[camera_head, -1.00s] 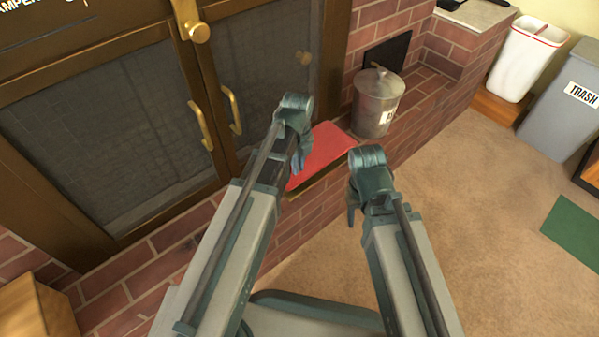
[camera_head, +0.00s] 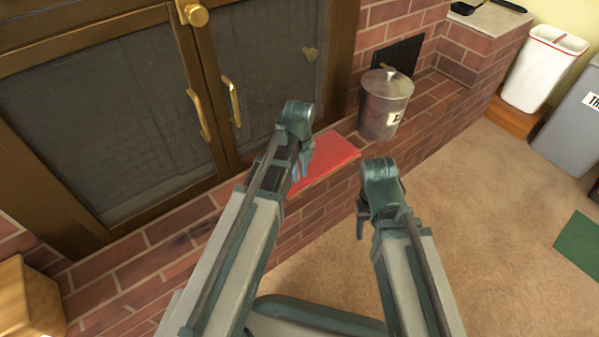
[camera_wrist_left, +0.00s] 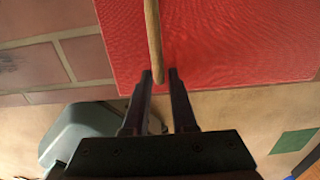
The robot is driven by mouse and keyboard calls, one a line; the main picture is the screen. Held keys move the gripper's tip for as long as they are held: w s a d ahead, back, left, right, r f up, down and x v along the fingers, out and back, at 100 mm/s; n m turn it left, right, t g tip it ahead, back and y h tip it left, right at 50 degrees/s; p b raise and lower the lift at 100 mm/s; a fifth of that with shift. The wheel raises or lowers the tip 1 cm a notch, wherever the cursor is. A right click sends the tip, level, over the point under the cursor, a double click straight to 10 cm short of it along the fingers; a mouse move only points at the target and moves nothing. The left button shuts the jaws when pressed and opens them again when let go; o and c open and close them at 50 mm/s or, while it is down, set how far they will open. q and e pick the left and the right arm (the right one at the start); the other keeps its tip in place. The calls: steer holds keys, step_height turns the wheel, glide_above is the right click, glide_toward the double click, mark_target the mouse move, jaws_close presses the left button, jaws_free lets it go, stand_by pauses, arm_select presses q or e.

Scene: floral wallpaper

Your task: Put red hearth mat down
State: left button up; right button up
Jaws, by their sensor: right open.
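The red hearth mat (camera_head: 332,153) lies flat along the brick hearth ledge, in front of the dark glass doors. It also shows large in the left wrist view (camera_wrist_left: 230,45). My left gripper (camera_head: 298,172) is over the mat's left part and hides some of it. In the left wrist view its two fingers (camera_wrist_left: 160,75) stand apart with a narrow gap. A tan rod (camera_wrist_left: 152,35) crosses in front of the mat and ends near the fingertips; I cannot tell what it belongs to. My right gripper (camera_head: 361,220) is open and empty, right of the mat, over the floor.
A metal bucket (camera_head: 383,105) stands on the ledge right of the mat. A white bin (camera_head: 540,70) and a grey trash bin (camera_head: 570,120) stand at the right. A wooden box (camera_head: 30,300) is at lower left. The carpet (camera_head: 480,220) is open, with a green mat (camera_head: 583,245) at its right.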

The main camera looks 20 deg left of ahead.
arm_select(q)
steer(key=shift+o, duration=1.1)
steer(key=shift+r, duration=0.1)
step_height(320, 180, up, 13)
steer(key=p, duration=1.3)
steer(key=shift+s, duration=0.1)
steer(key=s+d+n, duration=0.5)
steer(key=s+n, duration=0.2)
steer(key=n, duration=0.4)
steer(key=s+d+n+y, duration=0.1)
steer(key=s+d+n, duration=0.4)
steer(key=n, duration=0.5)
steer(key=shift+s+d+n, duration=0.15)
steer(key=shift+s+n, duration=0.25)
steer(key=shift+s, duration=0.6)
